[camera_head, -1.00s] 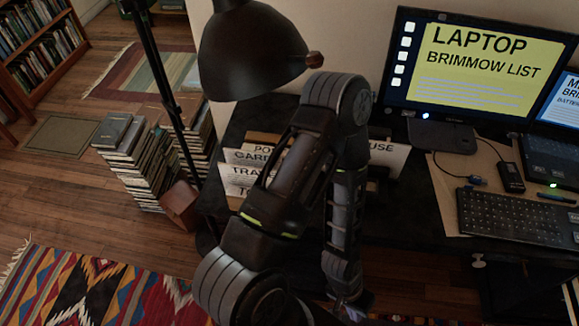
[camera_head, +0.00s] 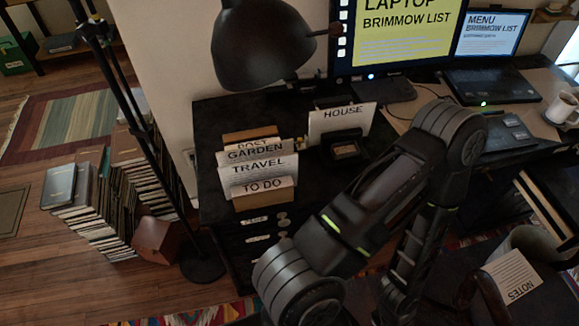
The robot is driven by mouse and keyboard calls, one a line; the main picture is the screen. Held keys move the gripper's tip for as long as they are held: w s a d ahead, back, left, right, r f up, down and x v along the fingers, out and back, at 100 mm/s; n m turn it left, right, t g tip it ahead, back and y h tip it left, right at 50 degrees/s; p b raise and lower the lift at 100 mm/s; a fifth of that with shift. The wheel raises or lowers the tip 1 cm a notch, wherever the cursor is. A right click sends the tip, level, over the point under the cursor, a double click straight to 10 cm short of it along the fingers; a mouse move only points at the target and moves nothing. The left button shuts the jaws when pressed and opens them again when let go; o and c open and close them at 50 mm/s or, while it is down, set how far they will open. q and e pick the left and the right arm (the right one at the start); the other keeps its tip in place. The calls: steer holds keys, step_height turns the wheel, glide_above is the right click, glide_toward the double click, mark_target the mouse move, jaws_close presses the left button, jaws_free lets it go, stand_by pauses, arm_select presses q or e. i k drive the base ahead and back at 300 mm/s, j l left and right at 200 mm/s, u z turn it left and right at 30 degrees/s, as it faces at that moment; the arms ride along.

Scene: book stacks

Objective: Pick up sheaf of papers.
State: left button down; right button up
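Several labelled paper sheets stand upright in a holder at the desk's left end: the GARDEN sheet (camera_head: 257,151), the TRAVEL sheet (camera_head: 258,170) and the TO DO sheet (camera_head: 263,193). A HOUSE sheet (camera_head: 341,121) stands in a separate holder to their right. A paper marked NOTES (camera_head: 512,277) lies on a dark surface at the lower right. I cannot tell which of these is the sheaf. One of my arms crosses the middle, with its elbow raised over the desk and its forearm pointing down. Neither gripper shows clearly; both are outside the frame.
A lamp (camera_head: 262,45) hangs over the desk. A monitor (camera_head: 400,30), a laptop (camera_head: 491,87) and a white mug (camera_head: 562,107) stand at the back right. A floor stand (camera_head: 202,262) and book stacks (camera_head: 92,205) are left of the desk.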

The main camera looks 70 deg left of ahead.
mark_target(343, 118)
steer(key=k+j+z, duration=0.1)
steer(key=k+z, duration=0.2)
steer(key=z, duration=0.15)
steer(key=k+z, duration=0.45)
steer(key=k+l+z, duration=0.1)
steer(key=z, duration=0.4)
steer(key=k+z, duration=0.1)
steer(key=k, duration=0.35)
steer(key=u, duration=0.45)
steer(key=k+j+u, duration=0.1)
steer(key=u, duration=0.35)
steer(key=j+u, duration=0.15)
steer(key=u, duration=0.35)
steer(key=j+u, duration=0.1)
steer(key=u, duration=0.35)
steer(key=j+u, duration=0.1)
steer(key=u, duration=0.35)
steer(key=j+u, duration=0.1)
steer(key=u, duration=0.35)
steer(key=i+l+u, duration=0.15)
steer(key=l+u, duration=0.25)
steer(key=l, duration=0.15)
steer(key=l+u, duration=0.85)
steer(key=l, duration=0.3)
steer(key=l+u, duration=0.45)
steer(key=k+l+u, duration=0.25)
steer(key=l+u, duration=0.15)
steer(key=l, duration=0.2)
